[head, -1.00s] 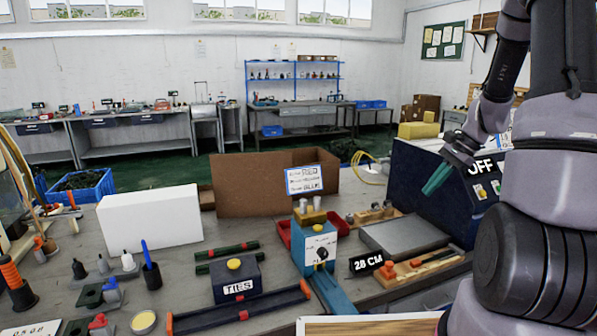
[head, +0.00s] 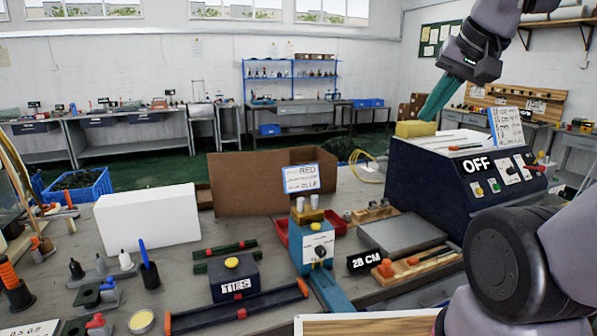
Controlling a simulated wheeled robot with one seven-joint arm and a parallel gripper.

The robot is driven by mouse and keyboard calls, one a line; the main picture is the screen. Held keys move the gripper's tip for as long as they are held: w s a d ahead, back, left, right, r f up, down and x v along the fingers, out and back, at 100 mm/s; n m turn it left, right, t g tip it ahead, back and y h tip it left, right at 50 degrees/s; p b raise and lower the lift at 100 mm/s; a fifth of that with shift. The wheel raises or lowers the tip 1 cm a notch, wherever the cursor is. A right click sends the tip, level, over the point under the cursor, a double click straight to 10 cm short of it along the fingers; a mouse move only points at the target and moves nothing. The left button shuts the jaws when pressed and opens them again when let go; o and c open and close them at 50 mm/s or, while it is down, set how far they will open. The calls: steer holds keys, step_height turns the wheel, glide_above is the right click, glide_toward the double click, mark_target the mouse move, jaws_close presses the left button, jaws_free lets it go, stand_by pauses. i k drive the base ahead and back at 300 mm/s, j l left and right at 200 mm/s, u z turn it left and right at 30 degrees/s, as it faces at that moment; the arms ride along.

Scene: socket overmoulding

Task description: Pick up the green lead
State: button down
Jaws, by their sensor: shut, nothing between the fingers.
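My gripper (head: 430,112) has teal fingers that are closed together and point down and to the left. Its tips are just above the yellow block (head: 415,130) at the back left of the dark blue machine marked OFF (head: 425,175); the depth gap cannot be told. Nothing shows between the fingers. Two dark green bars (head: 225,249) with red marks lie behind the box marked TIES (head: 234,278). I cannot tell whether either is the green lead, and no other green lead is clear in view. Thin pale rods (head: 462,134) lie on the machine's top.
A cardboard box (head: 245,190) and a white block (head: 148,218) stand across the bench's middle and left. A blue device with a dial (head: 313,250), a grey plate (head: 400,234) and a wooden tool board (head: 425,265) stand at centre right. A yellow cable loop (head: 368,165) lies behind.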

mark_target(413, 261)
steer(key=z, duration=0.65)
steer(key=k+l+z, duration=0.15)
steer(key=l, duration=0.75)
steer(key=i, duration=0.05)
